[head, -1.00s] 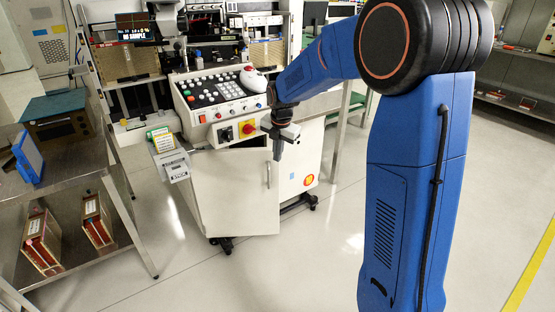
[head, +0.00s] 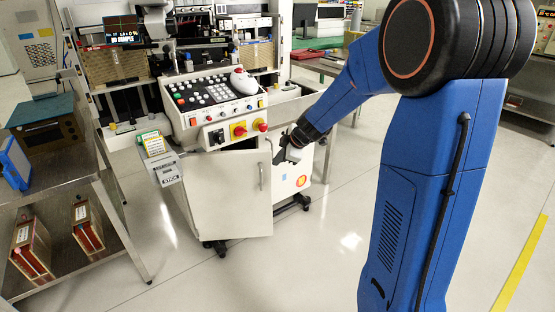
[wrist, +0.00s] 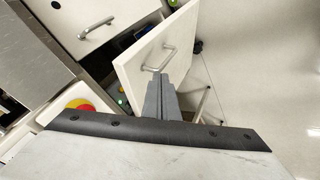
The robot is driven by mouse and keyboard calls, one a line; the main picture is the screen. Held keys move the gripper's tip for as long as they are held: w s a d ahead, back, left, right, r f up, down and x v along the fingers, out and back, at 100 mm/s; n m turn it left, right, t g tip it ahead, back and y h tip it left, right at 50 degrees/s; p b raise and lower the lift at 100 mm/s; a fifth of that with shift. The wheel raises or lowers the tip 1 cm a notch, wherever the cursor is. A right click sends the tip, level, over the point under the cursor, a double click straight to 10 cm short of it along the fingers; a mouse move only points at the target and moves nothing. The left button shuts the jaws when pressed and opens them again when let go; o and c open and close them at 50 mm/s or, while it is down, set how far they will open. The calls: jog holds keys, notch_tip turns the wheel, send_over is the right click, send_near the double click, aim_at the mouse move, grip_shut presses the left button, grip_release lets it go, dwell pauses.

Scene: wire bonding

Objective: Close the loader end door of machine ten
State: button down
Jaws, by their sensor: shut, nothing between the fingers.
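The white cabinet door (head: 225,195) of the machine (head: 212,100) stands ajar at its front, with a dark gap along its top edge and a bar handle (head: 261,176) near its right edge. In the wrist view the door (wrist: 150,45) is angled out from the cabinet, with its handle (wrist: 160,58) just beyond my fingertips. My gripper (wrist: 160,82) is shut and empty, its fingers overlapping the door's lower edge in that view; I cannot tell whether they touch. In the head view my gripper (head: 281,148) is to the upper right of the door handle.
A red and yellow emergency stop (head: 238,130) is on the panel above the door; it also shows in the wrist view (wrist: 80,106). A small grey printer-like box (head: 166,172) juts out left of the door. A metal shelf (head: 75,172) stands at left. Floor in front is clear.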

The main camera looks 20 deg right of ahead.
aim_at(265, 164)
jog(key=w+f, duration=0.4)
jog(key=w, duration=0.1)
jog(key=w+a+f, duration=0.1)
jog(key=w+f, duration=0.1)
jog(key=shift+w+a, duration=0.1)
jog(key=shift+w, duration=0.45)
jog(key=shift+w+d, duration=0.2)
jog(key=shift+w, duration=0.3)
jog(key=w+d+n+g+y, duration=0.1)
jog(key=w+n, duration=0.2)
jog(key=w, duration=0.6)
jog(key=shift+d+y, duration=0.25)
jog(key=shift+y, duration=0.05)
jog(key=shift+s, duration=0.1)
